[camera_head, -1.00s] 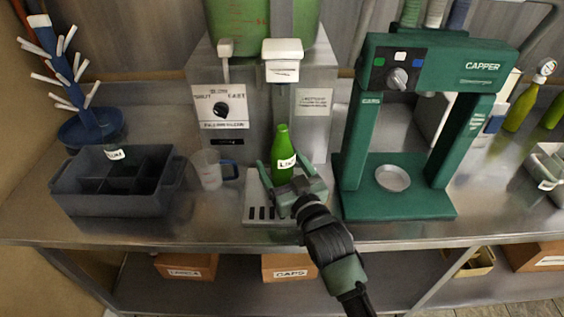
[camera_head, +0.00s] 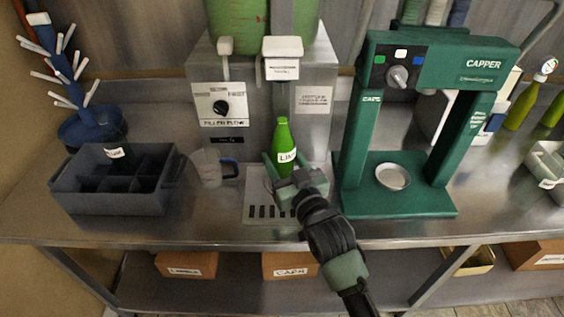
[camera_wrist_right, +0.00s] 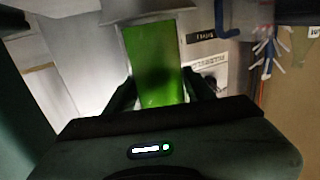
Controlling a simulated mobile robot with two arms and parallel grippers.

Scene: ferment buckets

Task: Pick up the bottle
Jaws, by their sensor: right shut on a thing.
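A green bottle with a white label (camera_head: 284,139) stands upright at the filling machine, below its spout (camera_head: 283,60) and over the slotted drip tray (camera_head: 257,207). My right gripper (camera_head: 283,172) is shut on the lower part of the bottle. In the right wrist view the bottle (camera_wrist_right: 155,68) fills the space between the two fingers (camera_wrist_right: 160,93). I cannot tell whether the bottle's base touches the tray. My left gripper is not in view.
The green capper (camera_head: 397,205) stands close on the right. A clear jug with a blue handle (camera_head: 210,172) is left of the tray.

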